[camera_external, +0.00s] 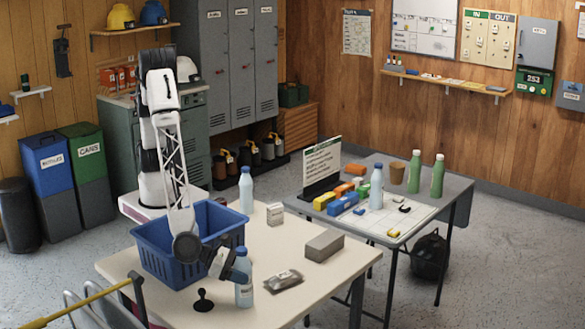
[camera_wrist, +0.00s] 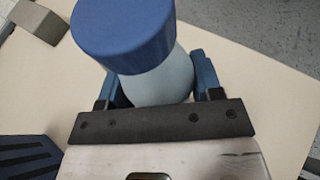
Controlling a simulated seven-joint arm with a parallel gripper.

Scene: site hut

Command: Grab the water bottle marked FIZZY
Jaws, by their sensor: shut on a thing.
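A pale bottle with a blue cap (camera_external: 243,291) stands upright near the front edge of the cream table. My gripper (camera_external: 238,268) reaches it from the left and is shut around its upper part. In the wrist view the blue cap (camera_wrist: 123,30) and pale body lie between the blue fingers of my gripper (camera_wrist: 158,88). The bottle's label is too small to read, and its front is hidden in the wrist view. A similar blue-capped bottle (camera_external: 246,192) stands at the back of the cream table. Another (camera_external: 376,188) stands on the grey table.
A blue crate (camera_external: 165,263) stands directly left of the held bottle. A grey packet (camera_external: 284,281), a grey block (camera_external: 324,246), a small white box (camera_external: 275,214) and a black knobbed item (camera_external: 203,300) are on the table. Green bottles (camera_external: 437,176) stand on the grey table.

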